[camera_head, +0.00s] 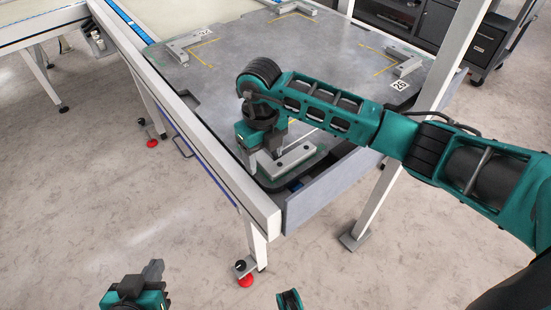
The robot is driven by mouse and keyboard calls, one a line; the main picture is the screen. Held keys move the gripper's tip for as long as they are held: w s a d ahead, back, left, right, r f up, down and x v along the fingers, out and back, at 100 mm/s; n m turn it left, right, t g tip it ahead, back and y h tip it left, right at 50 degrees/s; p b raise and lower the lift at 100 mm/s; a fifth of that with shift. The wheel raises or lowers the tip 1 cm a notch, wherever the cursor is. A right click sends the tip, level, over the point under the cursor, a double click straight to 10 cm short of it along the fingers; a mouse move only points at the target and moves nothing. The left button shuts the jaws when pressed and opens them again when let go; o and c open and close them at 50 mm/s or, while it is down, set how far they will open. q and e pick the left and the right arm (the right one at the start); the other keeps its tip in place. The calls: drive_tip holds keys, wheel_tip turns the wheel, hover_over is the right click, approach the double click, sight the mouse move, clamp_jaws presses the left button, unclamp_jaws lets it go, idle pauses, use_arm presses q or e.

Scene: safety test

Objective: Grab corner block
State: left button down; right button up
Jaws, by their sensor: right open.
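A light grey L-shaped corner block (298,159) lies at the near corner of the grey table plate. My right gripper (273,150) points down at the bend of this block, with its jaws open. Its fingers are at or just above the block; whether they touch it or straddle it is too small to tell. The gripper body hides part of the block. My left gripper (150,274) is low at the bottom edge, over the floor and away from the table. Its jaw opening cannot be made out.
Similar corner blocks sit at the plate's left (186,46), back (296,9) and right (404,66) corners. A white rail (215,150) edges the table on the left, and a white post (372,205) stands at the right. The middle of the plate (240,55) is clear.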

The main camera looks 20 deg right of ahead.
clamp_jaws()
idle(0.6)
